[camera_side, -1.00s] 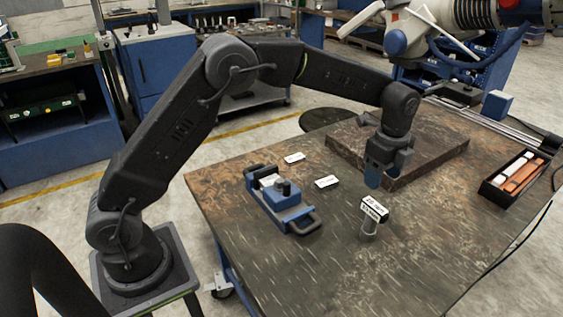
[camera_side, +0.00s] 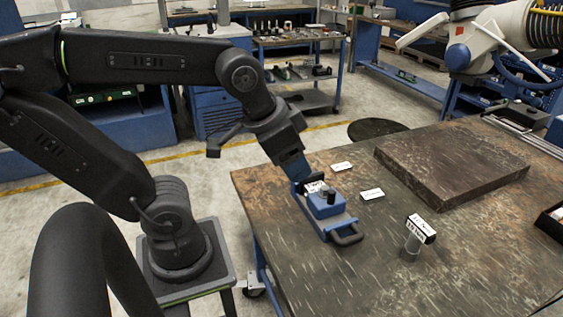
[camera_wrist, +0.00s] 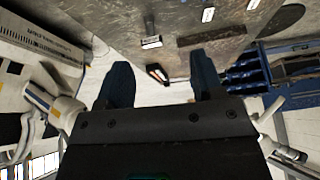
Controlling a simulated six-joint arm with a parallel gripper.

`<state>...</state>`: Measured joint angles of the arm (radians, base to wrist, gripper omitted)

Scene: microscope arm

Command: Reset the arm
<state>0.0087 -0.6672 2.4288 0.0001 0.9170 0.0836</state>
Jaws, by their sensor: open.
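The wrist view looks across the table from a distance, and the blue fixture is not clear there.
The table (camera_side: 300,270) holds two white labels (camera_side: 372,194), a signed clear post (camera_side: 412,243), a dark slab (camera_side: 450,160) and a black tray (camera_side: 552,222) at the right edge. A white robot arm (camera_side: 490,40) stands beyond. Floor shows left of the table.

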